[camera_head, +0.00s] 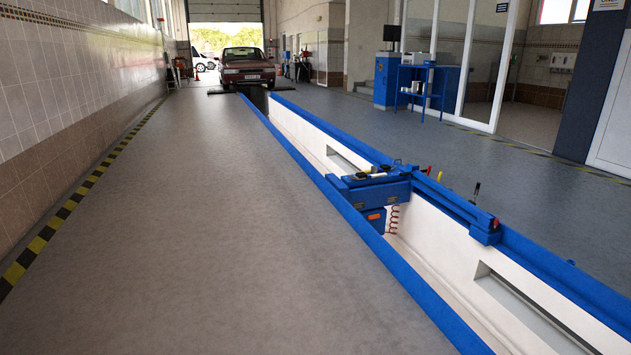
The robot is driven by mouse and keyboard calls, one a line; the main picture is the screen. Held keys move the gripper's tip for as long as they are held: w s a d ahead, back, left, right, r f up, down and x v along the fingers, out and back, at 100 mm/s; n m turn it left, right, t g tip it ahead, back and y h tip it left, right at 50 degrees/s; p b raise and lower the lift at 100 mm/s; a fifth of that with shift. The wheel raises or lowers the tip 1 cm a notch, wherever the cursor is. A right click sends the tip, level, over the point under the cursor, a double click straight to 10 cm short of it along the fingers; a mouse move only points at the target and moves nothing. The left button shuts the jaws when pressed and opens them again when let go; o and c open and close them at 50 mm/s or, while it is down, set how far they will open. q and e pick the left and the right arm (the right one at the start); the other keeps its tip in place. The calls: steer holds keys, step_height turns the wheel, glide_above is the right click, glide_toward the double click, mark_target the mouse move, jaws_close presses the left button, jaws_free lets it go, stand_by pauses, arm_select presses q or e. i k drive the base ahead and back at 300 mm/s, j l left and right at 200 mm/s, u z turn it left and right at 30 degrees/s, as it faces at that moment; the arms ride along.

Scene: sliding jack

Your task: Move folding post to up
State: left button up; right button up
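The blue sliding jack (345,188) spans the inspection pit in the middle right of the head view, some way ahead. Small dark pads lie on its top, and a few thin parts stick up near its right end. Which of these is the folding post is too small to tell. A red-tipped lever (429,170), a yellow lever (439,176) and a black-handled lever (477,190) stand along the right rail. An orange label and a coiled red hose (394,219) show below the jack. Neither of my grippers is in view.
The open pit with white walls (437,243) and blue edge rails (372,236) runs from front right to the back. Grey floor (190,240) left of it is clear. A dark red car (246,66) stands at the far end. A blue workstation (388,80) stands back right.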

mark_target(412, 170)
steer(key=i+j, duration=0.1)
steer(key=i, duration=2.05)
steer(key=i+j, duration=0.1)
steer(key=i, duration=2.1)
steer(key=i+j+z, duration=0.1)
steer(key=i+z, duration=0.4)
steer(key=i+j+z, duration=0.3)
steer(key=i+z, duration=0.2)
steer(key=i+j+z, duration=0.7)
steer(key=j+z, duration=0.3)
steer(key=z, duration=1.45)
steer(key=i+l+z, duration=0.2)
steer(key=l, duration=0.15)
steer(key=l+z, duration=0.2)
steer(key=l, duration=0.2)
steer(key=i+l+z, duration=0.35)
steer(key=l, duration=0.25)
steer(key=i+l+z, duration=0.65)
steer(key=i, duration=0.2)
steer(key=i+l+z, duration=0.3)
steer(key=i, duration=0.15)
steer(key=i+z, duration=0.35)
steer(key=i, duration=0.1)
